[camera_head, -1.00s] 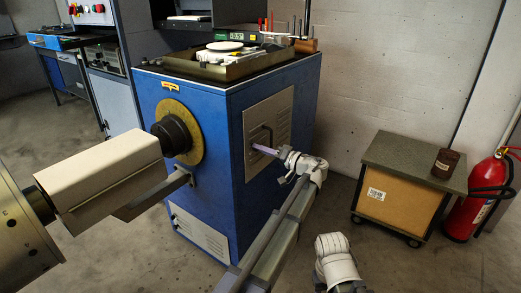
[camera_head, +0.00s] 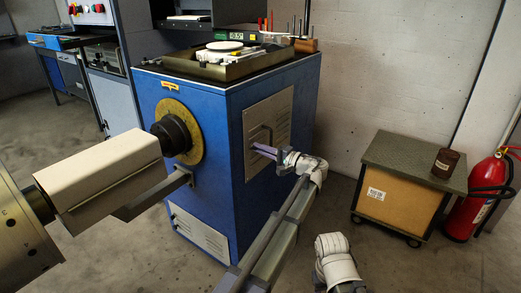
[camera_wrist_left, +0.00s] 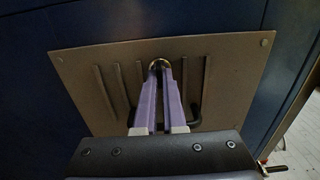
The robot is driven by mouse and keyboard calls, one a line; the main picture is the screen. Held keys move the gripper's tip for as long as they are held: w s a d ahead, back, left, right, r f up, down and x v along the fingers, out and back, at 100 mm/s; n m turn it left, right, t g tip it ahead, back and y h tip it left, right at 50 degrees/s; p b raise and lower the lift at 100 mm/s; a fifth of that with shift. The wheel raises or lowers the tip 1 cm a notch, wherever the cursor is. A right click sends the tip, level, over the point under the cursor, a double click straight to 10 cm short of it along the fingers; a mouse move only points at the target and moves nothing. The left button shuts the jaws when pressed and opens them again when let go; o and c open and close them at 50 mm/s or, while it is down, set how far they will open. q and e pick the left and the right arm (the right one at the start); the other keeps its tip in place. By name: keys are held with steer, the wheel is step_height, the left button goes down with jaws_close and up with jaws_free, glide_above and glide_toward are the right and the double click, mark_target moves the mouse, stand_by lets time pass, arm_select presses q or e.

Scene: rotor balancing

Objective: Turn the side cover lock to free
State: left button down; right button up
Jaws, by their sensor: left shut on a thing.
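The side cover (camera_head: 272,108) is a grey louvred plate on the right face of the blue machine. It also shows in the left wrist view (camera_wrist_left: 95,70), tilted in the picture. The lock (camera_wrist_left: 160,64) is a small round metal piece near the cover's upper edge in that view. My left gripper (camera_head: 254,147) reaches the cover beside its dark handle (camera_head: 268,130). In the left wrist view its purple fingers (camera_wrist_left: 160,72) converge and are shut on the lock, hiding most of it. How far the lock is turned cannot be told.
The blue machine (camera_head: 215,110) carries a tray (camera_head: 215,70) on top. A wheeled cabinet (camera_head: 395,200) and a red fire extinguisher (camera_head: 480,205) stand at the right.

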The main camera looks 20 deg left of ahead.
stand_by(0.5)
arm_select(q)
steer(key=c, duration=1)
jaws_free()
steer(key=shift+d, duration=0.1)
arm_select(e)
steer(key=shift+d, duration=0.1)
